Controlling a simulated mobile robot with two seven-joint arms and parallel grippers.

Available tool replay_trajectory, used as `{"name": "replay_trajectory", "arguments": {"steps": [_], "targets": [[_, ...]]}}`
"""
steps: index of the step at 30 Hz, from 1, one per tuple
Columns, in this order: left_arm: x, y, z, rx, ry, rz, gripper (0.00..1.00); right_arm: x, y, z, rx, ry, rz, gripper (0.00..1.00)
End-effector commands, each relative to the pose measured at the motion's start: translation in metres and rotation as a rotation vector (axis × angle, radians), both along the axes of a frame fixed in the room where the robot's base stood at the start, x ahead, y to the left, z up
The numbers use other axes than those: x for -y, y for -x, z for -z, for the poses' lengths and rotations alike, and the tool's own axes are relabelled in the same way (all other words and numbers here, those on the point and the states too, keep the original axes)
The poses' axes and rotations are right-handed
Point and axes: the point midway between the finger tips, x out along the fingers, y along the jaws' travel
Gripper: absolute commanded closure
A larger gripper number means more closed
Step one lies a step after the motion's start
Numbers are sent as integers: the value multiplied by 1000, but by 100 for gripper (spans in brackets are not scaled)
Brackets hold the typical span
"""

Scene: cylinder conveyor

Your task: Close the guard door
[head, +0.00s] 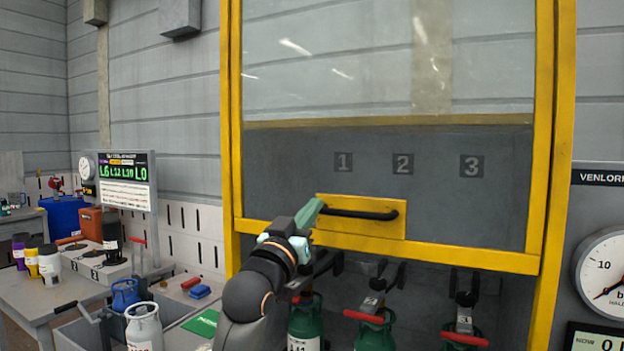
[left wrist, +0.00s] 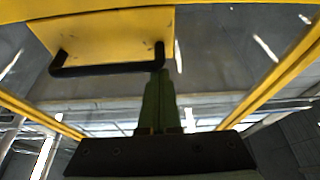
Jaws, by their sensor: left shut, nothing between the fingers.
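The guard door is a clear pane in a yellow frame (head: 470,259). Its lower edge hangs above the green cylinders, leaving the space below it uncovered. A black bar handle (head: 360,213) sits on a yellow plate (head: 335,236) at the door's lower edge. My left gripper (head: 313,209) is shut and empty, with its tips at the left end of the handle. In the left wrist view the shut fingers (left wrist: 160,90) point at one end of the black handle (left wrist: 105,70). I cannot tell if they touch it. My right gripper is not in view.
Green cylinders (head: 372,335) with red-handled valves stand below the door. A pressure gauge (head: 606,275) is at the right. At the left, a bench (head: 75,292) holds several containers, and a grey-white cylinder (head: 144,328) and a blue one (head: 125,294) stand nearer.

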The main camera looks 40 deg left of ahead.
Motion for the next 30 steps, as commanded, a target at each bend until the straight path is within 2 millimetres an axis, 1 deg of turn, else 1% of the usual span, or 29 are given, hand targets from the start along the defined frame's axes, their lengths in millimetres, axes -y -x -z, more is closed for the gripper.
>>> {"name": "replay_trajectory", "arguments": {"steps": [1, 3, 5, 9, 14, 15, 21, 24, 30], "targets": [[0, -2, 37, -13, 4, 2, 100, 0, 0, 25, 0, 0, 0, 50], [0, -2, 63, -14, 4, 2, 100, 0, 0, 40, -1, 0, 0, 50], [0, -2, 84, -14, 4, 1, 100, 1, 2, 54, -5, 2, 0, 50], [0, -2, 134, -14, 4, 1, 100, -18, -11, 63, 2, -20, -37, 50], [0, -2, 190, -14, 5, 2, 100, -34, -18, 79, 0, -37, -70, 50], [0, -2, 205, -15, 5, 2, 100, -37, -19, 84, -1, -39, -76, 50], [0, -2, 273, -13, 5, 1, 100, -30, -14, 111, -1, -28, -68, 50], [0, -2, 291, -11, 4, 1, 100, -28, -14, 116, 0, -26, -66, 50], [0, -2, 320, -8, 4, 1, 100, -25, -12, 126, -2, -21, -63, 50]]}}
